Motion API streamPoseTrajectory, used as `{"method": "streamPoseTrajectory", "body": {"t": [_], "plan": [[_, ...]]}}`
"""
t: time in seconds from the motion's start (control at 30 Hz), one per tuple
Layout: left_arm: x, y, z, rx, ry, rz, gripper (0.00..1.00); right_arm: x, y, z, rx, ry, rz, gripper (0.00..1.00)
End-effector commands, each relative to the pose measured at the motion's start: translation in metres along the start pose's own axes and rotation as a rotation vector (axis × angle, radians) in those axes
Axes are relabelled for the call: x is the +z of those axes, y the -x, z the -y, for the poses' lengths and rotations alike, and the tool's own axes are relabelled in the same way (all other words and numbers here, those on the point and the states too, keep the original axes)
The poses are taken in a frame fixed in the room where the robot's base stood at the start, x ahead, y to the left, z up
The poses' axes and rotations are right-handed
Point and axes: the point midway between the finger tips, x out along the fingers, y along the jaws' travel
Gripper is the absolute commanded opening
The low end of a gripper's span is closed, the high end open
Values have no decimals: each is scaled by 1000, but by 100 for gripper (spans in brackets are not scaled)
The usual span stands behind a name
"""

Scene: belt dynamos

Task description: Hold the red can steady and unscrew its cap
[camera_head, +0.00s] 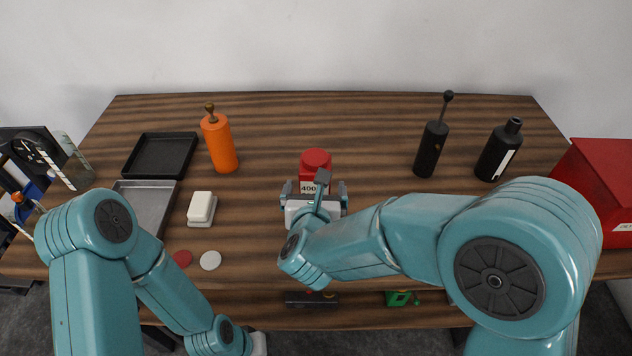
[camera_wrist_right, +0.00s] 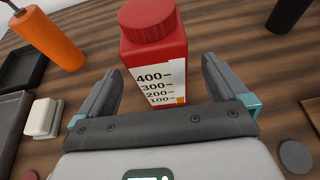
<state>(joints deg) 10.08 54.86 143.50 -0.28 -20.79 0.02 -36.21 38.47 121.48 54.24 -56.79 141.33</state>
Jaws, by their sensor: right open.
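The red can (camera_head: 316,174) stands upright near the middle of the table, with a white label marked 400, 300, 200 and 100. Its ribbed red cap (camera_head: 316,157) sits on top; the cap also shows in the right wrist view (camera_wrist_right: 148,16). My right gripper (camera_head: 315,189) is open at the near side of the can. In the right wrist view its fingers (camera_wrist_right: 162,75) point toward the can, one to each side, with gaps between them and the can. My left arm is low at the left, and its gripper jaws are out of view.
An orange bottle (camera_head: 219,143), a black tray (camera_head: 160,155), a metal tray (camera_head: 147,203) and a white block (camera_head: 202,208) stand left. Two black bottles (camera_head: 431,148) (camera_head: 499,150) stand right, near a red box (camera_head: 600,185). Red and white discs (camera_head: 182,258) (camera_head: 210,260) lie near the front.

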Motion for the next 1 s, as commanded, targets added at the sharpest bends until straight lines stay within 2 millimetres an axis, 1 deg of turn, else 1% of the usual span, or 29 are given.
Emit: {"method": "streamPoseTrajectory", "body": {"t": [0.07,0.2,0.3,0.4,0.6,0.67,0.7,0.77,0.8,0.83,1.0], "plan": [[0,7,-3,0,0,0,43,3,-9,1,-3,0,-2,100],[0,21,-8,0,0,0,43,7,-33,1,-4,-1,-3,100],[0,22,-8,0,0,0,43,5,-47,0,-2,-1,-1,100],[0,23,-8,0,0,0,43,4,-54,0,-2,-1,-1,100],[0,22,-8,0,0,0,43,4,-54,0,-1,-1,0,100],[0,22,-8,0,0,0,43,4,-54,0,-1,-1,0,80],[0,22,-8,0,0,0,43,4,-54,0,-1,-1,0,67],[0,22,-8,0,0,0,43,4,-54,0,-1,-1,0,48],[0,22,-8,0,0,0,43,4,-54,0,-1,-1,0,35],[0,22,-8,0,0,0,43,4,-54,0,-1,-1,0,31],[0,22,-8,0,0,0,43,5,-54,0,-1,-1,2,32]]}}
